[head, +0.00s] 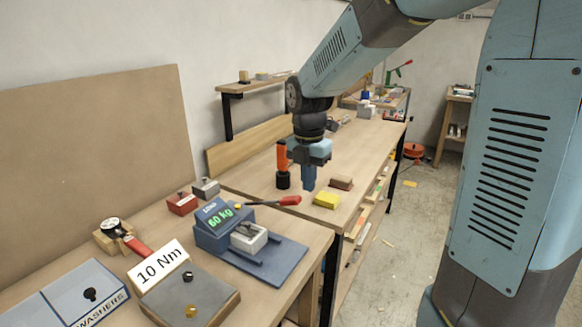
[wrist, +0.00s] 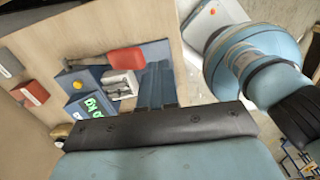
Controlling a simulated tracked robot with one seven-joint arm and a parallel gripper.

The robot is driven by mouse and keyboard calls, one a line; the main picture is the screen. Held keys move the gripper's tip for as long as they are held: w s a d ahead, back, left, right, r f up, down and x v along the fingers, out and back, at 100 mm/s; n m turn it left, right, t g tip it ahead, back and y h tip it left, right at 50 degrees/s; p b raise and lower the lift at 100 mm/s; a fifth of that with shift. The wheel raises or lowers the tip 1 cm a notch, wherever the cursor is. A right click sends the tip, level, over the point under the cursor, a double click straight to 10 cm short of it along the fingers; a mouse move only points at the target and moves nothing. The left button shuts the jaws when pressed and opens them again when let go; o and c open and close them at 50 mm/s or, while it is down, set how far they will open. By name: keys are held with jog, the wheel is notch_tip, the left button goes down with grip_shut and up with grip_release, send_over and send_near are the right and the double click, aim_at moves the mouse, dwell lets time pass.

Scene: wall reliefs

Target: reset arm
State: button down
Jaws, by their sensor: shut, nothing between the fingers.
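My gripper (head: 309,183) hangs from my bent arm above the workbench, fingers pointing down, shut and empty. In the head view it is between an orange-and-black tool (head: 282,168) on its left and a yellow block (head: 327,200) on its lower right. It looks apart from both, though its exact height over the bench is hard to judge.
A wall shelf (head: 250,87) is behind my arm. The floor (head: 400,230) to the right is mostly clear.

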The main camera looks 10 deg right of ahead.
jog(key=s+d+r+m+t, duration=0.2)
jog(key=s+d+r+m, duration=0.2)
jog(key=s+m, duration=0.5)
jog(key=s+d+r+m+t, duration=0.3)
jog(key=s+m, duration=0.6)
jog(key=m, duration=0.9)
jog(key=shift+s+d+r+m+t, duration=0.35)
jog(key=shift+d+r, duration=0.8)
jog(key=shift+d, duration=0.6)
